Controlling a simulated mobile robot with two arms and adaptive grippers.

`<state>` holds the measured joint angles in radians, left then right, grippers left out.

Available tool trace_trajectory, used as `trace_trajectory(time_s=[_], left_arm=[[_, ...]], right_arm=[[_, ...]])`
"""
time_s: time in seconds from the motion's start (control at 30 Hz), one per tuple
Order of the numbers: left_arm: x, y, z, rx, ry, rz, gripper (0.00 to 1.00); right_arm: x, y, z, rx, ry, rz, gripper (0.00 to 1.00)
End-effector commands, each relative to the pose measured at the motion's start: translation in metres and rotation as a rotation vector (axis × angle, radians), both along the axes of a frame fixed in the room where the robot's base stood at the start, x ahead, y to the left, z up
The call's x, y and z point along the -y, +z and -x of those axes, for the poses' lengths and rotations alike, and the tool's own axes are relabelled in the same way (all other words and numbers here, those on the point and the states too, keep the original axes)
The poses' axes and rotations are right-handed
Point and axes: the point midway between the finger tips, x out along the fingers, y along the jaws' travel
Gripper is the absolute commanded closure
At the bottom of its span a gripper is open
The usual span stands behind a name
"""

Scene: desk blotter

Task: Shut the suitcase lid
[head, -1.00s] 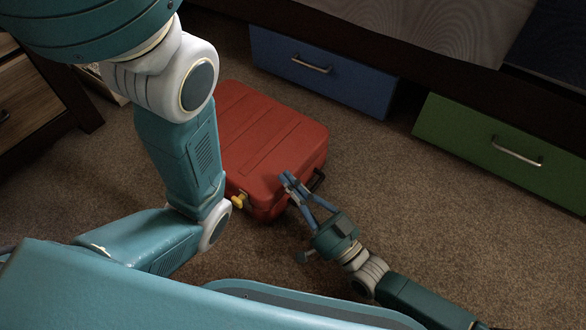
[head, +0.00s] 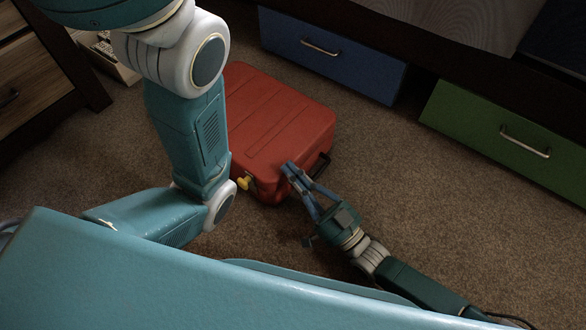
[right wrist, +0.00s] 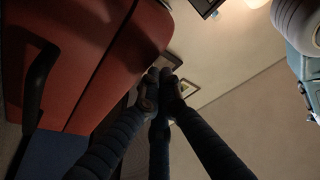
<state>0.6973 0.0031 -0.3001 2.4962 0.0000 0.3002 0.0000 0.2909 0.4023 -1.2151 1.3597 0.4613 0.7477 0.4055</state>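The red suitcase (head: 275,120) lies flat on the carpet in the head view. Its lid looks down on the base, with no clear gap at the front edge. A dark handle (head: 321,165) is on its right front side and a yellow tag or latch (head: 244,183) near its front corner. My right gripper (head: 292,172) is at the suitcase's front edge, left of the handle. Its fingertips are together with nothing seen between them; contact with the suitcase is unclear. In the right wrist view the fingers meet beside the suitcase (right wrist: 85,60). My left gripper is out of view.
A blue drawer (head: 330,55) and a green drawer (head: 505,135) stand behind and to the right, under a bed. A wooden cabinet (head: 40,75) is at the left. The carpet (head: 450,215) right of the suitcase is clear.

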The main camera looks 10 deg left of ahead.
Motion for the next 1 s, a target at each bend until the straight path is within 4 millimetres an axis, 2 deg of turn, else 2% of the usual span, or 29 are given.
trace_trajectory(time_s=[0.03,0.17,0.23,0.4,0.6,0.77,1.0], left_arm=[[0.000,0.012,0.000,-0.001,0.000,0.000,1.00],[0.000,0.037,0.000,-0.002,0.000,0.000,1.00],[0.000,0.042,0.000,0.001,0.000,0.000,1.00],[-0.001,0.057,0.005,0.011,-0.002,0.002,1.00],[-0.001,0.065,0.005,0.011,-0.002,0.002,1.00],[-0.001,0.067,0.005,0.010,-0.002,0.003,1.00],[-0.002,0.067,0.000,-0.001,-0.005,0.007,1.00]], right_arm=[[-0.001,0.013,0.001,-0.002,0.001,-0.001,1.00],[-0.004,0.046,-0.003,0.007,-0.003,-0.009,1.00],[0.011,0.034,0.002,0.003,-0.007,0.000,1.00],[0.045,0.022,0.018,0.006,-0.006,-0.005,1.00],[0.073,0.010,0.031,0.010,-0.007,-0.009,1.00],[0.082,0.006,0.035,0.010,-0.006,-0.012,1.00],[0.083,0.005,0.036,0.011,-0.006,-0.013,1.00]])
